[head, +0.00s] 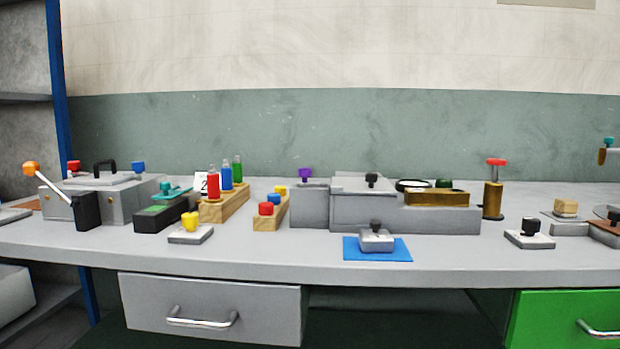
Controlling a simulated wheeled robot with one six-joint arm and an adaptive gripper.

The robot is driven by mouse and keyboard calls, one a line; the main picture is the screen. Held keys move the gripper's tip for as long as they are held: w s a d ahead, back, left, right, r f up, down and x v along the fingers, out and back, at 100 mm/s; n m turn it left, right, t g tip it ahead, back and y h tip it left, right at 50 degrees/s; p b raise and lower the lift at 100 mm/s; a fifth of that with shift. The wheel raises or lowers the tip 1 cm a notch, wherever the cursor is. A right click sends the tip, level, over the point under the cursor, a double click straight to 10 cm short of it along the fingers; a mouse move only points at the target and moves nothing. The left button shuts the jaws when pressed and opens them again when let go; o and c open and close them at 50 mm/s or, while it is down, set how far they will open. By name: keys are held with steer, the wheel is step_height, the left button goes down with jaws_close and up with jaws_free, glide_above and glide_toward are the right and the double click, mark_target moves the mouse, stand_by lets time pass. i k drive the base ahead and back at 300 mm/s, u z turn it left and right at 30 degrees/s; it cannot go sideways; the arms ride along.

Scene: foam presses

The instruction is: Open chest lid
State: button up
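Two grey boxes with lids stand on the bench, and I cannot tell for certain which is the chest. The left grey box (123,204) has a pale lid (88,180) with a black arched handle (105,167) on top. The lid looks closed. The middle grey box (345,212) has a flat grey top (350,185) with a small black knob (372,180), and it also looks closed. My gripper is not in view.
An orange-tipped lever (45,182) stands before the left box. Colored bottles (213,184) stand in a wooden rack (228,207). A blue mat (350,249) holds a grey knobbed block (376,241). The bench front (270,258) is largely clear. Below is a closed grey drawer (215,294).

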mark_target(371, 185)
steer(key=k, duration=0.5)
steer(key=z, duration=1.25)
steer(key=i, duration=0.8)
steer(key=u, duration=1.6)
